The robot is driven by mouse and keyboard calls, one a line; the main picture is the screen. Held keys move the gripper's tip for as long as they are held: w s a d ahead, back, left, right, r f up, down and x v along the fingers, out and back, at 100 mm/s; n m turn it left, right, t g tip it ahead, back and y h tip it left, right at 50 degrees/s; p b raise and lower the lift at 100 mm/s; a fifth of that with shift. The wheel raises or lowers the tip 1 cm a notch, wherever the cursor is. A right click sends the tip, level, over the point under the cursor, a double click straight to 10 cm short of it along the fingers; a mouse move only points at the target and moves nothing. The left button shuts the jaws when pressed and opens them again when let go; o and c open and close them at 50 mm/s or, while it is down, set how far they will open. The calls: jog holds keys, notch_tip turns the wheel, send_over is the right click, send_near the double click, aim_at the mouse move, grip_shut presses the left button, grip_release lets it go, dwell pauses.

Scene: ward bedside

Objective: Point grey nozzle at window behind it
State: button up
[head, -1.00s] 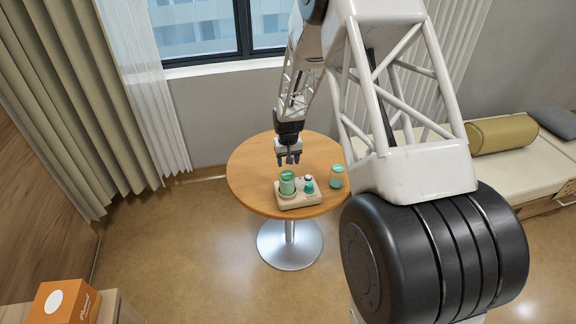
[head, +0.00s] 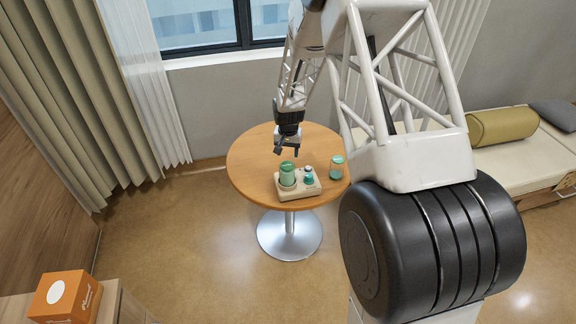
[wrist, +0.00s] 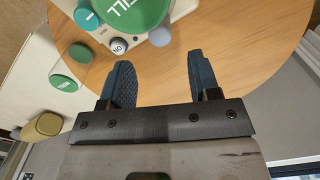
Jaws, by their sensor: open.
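A beige holder (head: 306,193) stands on the round wooden table. It carries a green-lidded canister (head: 287,175) and a small teal bottle (head: 308,178) with a pale top. A separate jar with a green lid (head: 337,167) stands to its right. In the wrist view, the large green lid (wrist: 135,12) reads "FILL" and a dark round knob (wrist: 118,46) reads "NO". My gripper (head: 288,152) is open and empty, above the table behind the holder. Its spread fingers also show in the wrist view (wrist: 160,62).
The window (head: 215,22) is in the wall behind the table (head: 250,165), with curtains (head: 75,90) at its left. A couch with an olive bolster (head: 502,126) is at right. An orange box (head: 65,297) sits at lower left. The table's back half is clear.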

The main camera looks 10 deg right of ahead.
jog(key=shift+m, duration=0.7)
jog(key=shift+f, duration=0.15)
jog(key=shift+f, duration=3.75)
jog(key=shift+c, duration=0.3)
jog(key=c, duration=0.9)
jog(key=shift+o, duration=0.2)
jog(key=shift+n, duration=1.5)
